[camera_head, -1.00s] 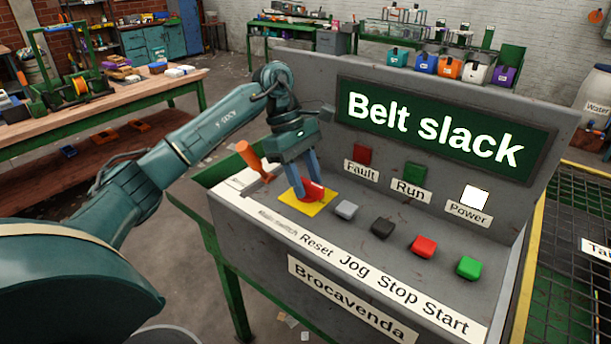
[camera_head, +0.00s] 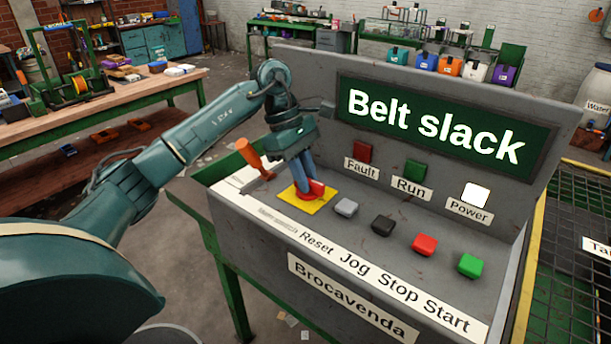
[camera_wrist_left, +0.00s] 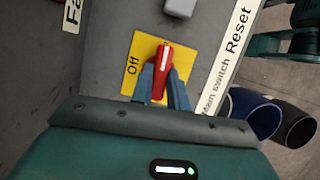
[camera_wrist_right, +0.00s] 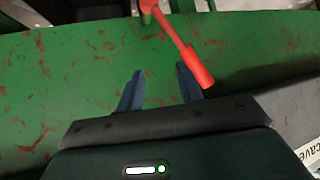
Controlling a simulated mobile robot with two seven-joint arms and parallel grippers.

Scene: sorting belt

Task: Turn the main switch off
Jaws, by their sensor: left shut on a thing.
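The main switch (camera_head: 316,188) is a red knob with a white line, on a yellow plate (camera_head: 320,205) at the left of the grey panel. In the left wrist view the switch (camera_wrist_left: 166,58) stands between the two blue fingers of my left gripper (camera_wrist_left: 160,82), which is shut on it. The white line runs nearly up the picture, and "Off" is printed on the plate to its left. In the head view my left gripper (camera_head: 307,185) hides part of the switch. My right gripper (camera_wrist_right: 160,82) is open and empty, over a green surface.
Grey Reset (camera_head: 346,208), black Jog (camera_head: 382,225), red Stop (camera_head: 425,243) and green Start (camera_head: 469,265) buttons lie right of the switch. An orange-handled lever (camera_head: 252,155) stands close on its left. The Power lamp (camera_head: 475,194) is white. An orange-red handle (camera_wrist_right: 190,60) lies near my right fingers.

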